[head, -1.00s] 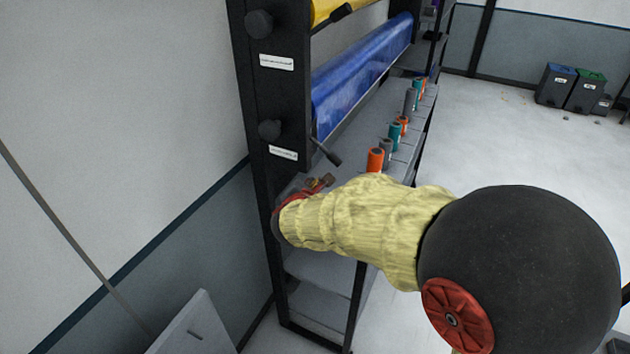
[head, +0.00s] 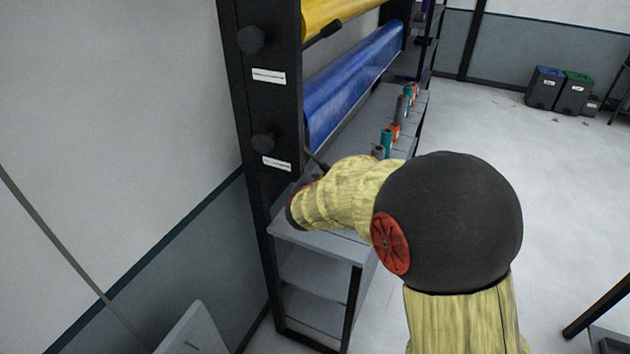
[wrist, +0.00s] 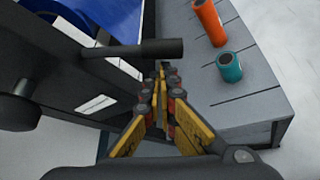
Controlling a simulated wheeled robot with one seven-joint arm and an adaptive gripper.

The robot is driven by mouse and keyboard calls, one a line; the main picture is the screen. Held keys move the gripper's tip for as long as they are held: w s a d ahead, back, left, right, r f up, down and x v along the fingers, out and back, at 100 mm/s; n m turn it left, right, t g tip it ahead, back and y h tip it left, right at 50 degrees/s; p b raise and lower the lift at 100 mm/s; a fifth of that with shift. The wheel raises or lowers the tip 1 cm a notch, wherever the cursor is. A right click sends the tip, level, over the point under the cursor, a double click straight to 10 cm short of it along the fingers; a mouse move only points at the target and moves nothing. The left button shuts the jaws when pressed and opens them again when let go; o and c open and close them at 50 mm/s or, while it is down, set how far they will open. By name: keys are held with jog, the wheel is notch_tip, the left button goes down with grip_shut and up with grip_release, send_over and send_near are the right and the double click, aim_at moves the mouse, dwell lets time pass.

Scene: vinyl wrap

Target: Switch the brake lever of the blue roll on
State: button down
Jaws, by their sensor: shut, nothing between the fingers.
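The blue roll (head: 350,82) lies in the black rack under a yellow roll; part of it shows at the top left of the wrist view (wrist: 112,14). Its brake lever (head: 317,163), a thin black arm with a thick handle, slants down from the rack's side post in the head view. In the wrist view the lever's handle (wrist: 150,49) points right, across the picture. My gripper (wrist: 162,72) is shut and empty, its fingertips close to the handle's free end. Whether they touch cannot be told. In the head view my arm hides most of the gripper and perhaps the lever's tip.
An orange tube (wrist: 208,22) and a teal tube (wrist: 229,66) stand on the grey shelf (wrist: 262,105) right of my gripper. The rack's black post (head: 262,130) carries knobs and white labels. The yellow roll (head: 335,14) has its own lever above. Open floor lies right.

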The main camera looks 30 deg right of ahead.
jog(key=shift+s+d+r+g+p, duration=0.15)
jog(key=shift+r+g+p, duration=0.15)
jog(key=shift+p, duration=0.5)
jog(key=shift+s+d+r+n+p, duration=0.15)
jog(key=shift+n+p, duration=0.15)
jog(key=shift+p, duration=0.15)
jog(key=r+n+g+p, duration=0.1)
jog(key=p, duration=0.1)
jog(key=s+d+r+n+g+h+p, duration=0.1)
jog(key=p, duration=0.1)
jog(key=shift+s+r+p, duration=0.15)
jog(key=shift+r+p, duration=0.25)
notch_tip(320, 180, up, 7)
send_over(325, 172)
jog(key=s+a, duration=0.1)
jog(key=s, duration=0.1)
jog(key=shift+s+r+b, duration=0.1)
jog(key=shift+r+b, duration=0.1)
jog(key=shift+b, duration=0.15)
